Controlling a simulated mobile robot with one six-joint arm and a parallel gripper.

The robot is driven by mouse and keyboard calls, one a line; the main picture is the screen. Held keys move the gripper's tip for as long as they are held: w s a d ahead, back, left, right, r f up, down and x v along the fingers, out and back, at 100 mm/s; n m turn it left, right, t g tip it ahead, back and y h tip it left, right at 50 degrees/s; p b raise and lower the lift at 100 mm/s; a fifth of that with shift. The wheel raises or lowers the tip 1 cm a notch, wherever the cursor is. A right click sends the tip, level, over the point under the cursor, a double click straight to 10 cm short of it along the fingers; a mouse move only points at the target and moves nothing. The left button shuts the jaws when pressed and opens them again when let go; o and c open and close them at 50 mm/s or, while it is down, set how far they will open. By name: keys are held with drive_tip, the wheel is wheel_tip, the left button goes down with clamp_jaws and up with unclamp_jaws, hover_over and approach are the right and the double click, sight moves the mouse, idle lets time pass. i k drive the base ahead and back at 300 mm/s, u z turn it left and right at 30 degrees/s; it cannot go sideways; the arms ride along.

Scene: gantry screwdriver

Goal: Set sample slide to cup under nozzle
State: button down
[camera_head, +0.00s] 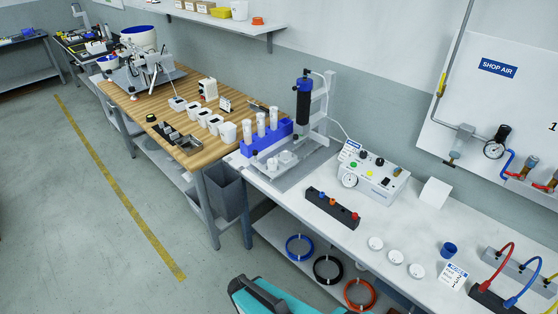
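A dispensing stand (322,103) holds a dark upright cylinder with blue bands (303,101) over a grey base plate (262,178). The nozzle at the cylinder's lower end is too small to make out. Small white cup-like parts (286,158) sit on the base plate below and a little left of the cylinder. The sample slide and its setting are too small to tell apart from these parts. A blue rack (253,146) with white tubes stands left of the cylinder. My gripper is not in view.
A control box (372,176) and black block with coloured knobs (332,208) stand right of the stand. White round dishes (395,256) and a blue cup (448,250) lie farther right. The floor (90,220) at left is clear.

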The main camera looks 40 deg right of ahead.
sight(287, 159)
drive_tip(key=z, duration=0.25)
drive_tip(key=i, duration=0.6)
drive_tip(key=u, duration=4.45)
drive_tip(key=i, duration=0.1)
drive_tip(key=z, duration=2.8)
drive_tip(key=i, duration=0.3)
